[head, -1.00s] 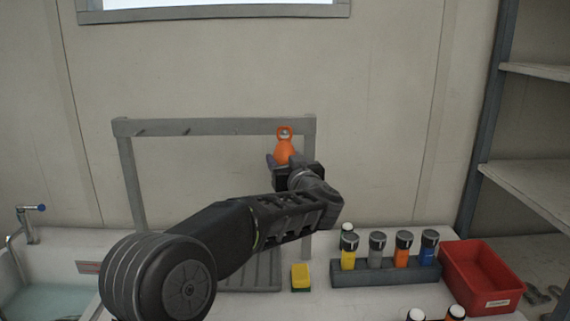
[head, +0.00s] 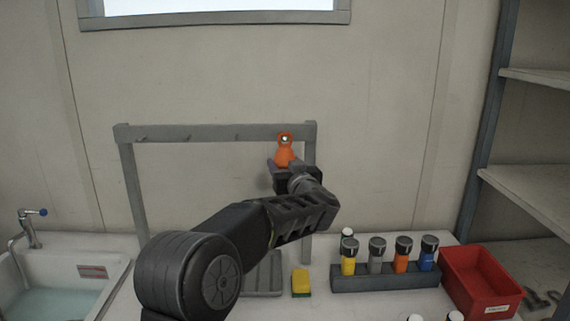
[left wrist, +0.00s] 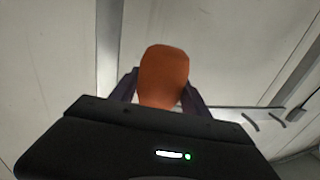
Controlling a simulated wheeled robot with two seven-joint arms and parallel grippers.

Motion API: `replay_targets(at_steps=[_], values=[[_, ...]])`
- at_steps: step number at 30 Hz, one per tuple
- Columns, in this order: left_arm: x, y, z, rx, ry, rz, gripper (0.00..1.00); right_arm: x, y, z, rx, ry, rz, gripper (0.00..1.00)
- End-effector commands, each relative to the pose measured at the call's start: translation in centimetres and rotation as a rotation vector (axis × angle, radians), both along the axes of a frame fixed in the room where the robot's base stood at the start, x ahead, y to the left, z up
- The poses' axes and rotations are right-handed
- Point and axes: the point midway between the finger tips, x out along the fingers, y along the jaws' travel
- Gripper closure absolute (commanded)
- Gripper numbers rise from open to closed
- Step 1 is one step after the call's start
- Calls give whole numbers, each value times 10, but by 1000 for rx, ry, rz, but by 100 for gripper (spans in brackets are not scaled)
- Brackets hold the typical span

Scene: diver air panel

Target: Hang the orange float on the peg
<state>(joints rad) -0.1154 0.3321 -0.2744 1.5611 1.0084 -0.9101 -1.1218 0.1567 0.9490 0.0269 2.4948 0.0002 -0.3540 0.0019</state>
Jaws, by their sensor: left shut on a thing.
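My left gripper (head: 284,165) is shut on the orange float (head: 284,154) and holds it upright in front of the right part of the grey rack's top bar (head: 222,133). The ring at the float's top overlaps the bar in the head view, with a bright spot inside it. I cannot tell whether a peg passes through the ring. Other pegs (head: 188,138) stick out along the bar to the left. In the left wrist view the float (left wrist: 163,76) sits between the two dark fingers, and its ring is hidden. My right gripper is not in view.
A sink (head: 62,285) with a tap (head: 30,230) is at the left. A yellow sponge (head: 301,282), a grey holder (head: 385,277) of capped bottles and a red bin (head: 481,281) stand along the counter. Shelves (head: 535,185) rise at the right.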

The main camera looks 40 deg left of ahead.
Motion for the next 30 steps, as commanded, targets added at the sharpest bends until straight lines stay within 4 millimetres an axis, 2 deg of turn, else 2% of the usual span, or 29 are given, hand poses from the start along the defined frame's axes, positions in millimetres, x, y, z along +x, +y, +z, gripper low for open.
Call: replay_targets(at_steps=[12,13,22,30], values=[[0,0,0,0,0,0,90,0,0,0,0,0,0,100],[0,0,0,0,0,0,44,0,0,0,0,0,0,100],[0,0,0,0,0,0,20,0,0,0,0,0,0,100],[0,-1,-1,-1,1,-1,20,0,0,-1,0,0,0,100]])
